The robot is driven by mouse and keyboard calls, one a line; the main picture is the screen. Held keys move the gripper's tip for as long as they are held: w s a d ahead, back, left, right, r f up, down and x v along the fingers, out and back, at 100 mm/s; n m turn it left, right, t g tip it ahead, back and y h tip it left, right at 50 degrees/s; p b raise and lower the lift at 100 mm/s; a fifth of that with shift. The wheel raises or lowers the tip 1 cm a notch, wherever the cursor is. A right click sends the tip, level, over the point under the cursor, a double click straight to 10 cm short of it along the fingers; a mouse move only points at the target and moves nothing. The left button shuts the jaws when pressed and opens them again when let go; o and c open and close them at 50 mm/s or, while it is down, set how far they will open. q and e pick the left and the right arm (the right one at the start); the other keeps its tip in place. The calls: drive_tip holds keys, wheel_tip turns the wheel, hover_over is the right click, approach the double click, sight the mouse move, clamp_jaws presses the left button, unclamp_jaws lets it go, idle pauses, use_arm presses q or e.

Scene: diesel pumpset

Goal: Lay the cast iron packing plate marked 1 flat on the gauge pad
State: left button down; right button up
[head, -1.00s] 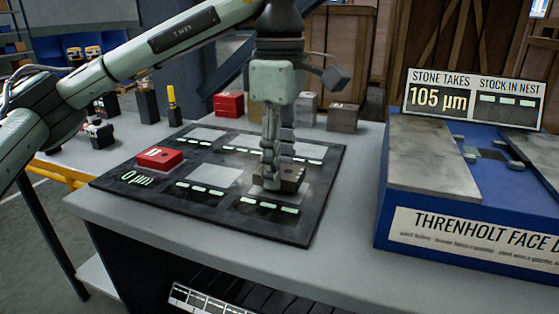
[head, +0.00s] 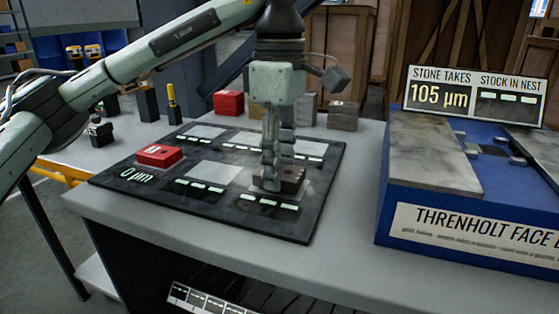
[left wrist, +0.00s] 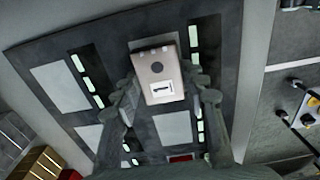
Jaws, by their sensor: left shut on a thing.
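The cast iron packing plate (left wrist: 157,72) is a grey-brown block with a dark round spot and a white label marked 1, facing the camera in the left wrist view. My left gripper (left wrist: 163,97) is shut on it, one finger on each side. In the head view the left gripper (head: 270,182) points down and the plate (head: 292,179) is at the front right pale square of the dark gauge mat (head: 318,200). I cannot tell whether the plate touches the square. My right gripper is not in view.
A red block (head: 158,156) sits on the mat's left square, by a 0 µm readout. Red and grey blocks (head: 343,116) stand behind the mat. A blue machine (head: 450,190) with a 105 µm sign (head: 474,95) stands to the right. The other pale squares are bare.

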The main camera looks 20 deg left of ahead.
use_arm(q)
drive_tip(key=shift+f, duration=0.25)
drive_tip(key=c, duration=0.8)
unclamp_jaws()
drive_tip(key=shift+o, duration=0.2)
drive_tip(key=shift+f, duration=0.1)
wheel_tip(320, 180, up, 12)
